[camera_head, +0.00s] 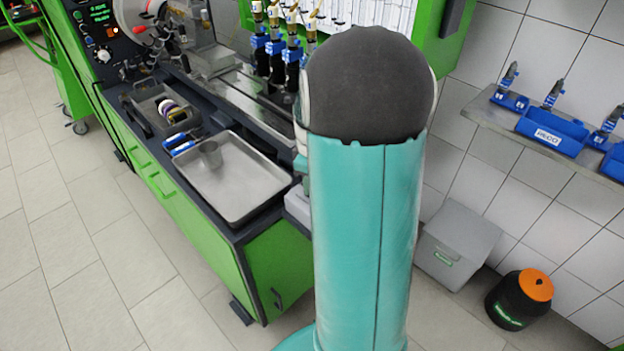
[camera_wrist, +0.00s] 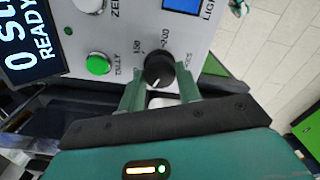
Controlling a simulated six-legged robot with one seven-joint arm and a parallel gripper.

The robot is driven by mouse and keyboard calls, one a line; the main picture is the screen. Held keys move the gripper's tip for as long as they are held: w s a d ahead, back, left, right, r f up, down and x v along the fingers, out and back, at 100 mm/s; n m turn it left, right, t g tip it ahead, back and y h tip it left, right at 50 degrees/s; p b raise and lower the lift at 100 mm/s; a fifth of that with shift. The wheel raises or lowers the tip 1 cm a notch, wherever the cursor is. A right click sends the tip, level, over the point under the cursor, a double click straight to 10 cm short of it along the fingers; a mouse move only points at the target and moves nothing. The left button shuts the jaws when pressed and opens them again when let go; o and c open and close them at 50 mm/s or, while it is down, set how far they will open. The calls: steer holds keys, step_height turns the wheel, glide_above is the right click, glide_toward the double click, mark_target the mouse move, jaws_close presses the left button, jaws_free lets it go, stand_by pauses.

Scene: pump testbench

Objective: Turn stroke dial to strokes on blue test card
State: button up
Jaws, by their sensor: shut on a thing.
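The stroke dial (camera_wrist: 158,68) is a black round knob on a pale panel in the wrist view, with printed numbers around it and a white mark toward its lower left. My gripper (camera_wrist: 161,76) has its two green fingers on either side of the dial, shut on it. In the head view the gripper is hidden, and my arm fills the middle.
A green button (camera_wrist: 98,64) marked "TALLY" and a display (camera_wrist: 28,42) reading "READY" are left of the dial. In the head view, the green bench (camera_head: 180,200) carries a metal tray (camera_head: 236,182) with a cup. A lidded grey bin (camera_head: 458,243) stands by the wall.

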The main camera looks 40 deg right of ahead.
steer(key=shift+r+n, duration=0.1)
steer(key=shift+n, duration=2.2)
steer(key=o, duration=1)
step_height(320, 180, up, 14)
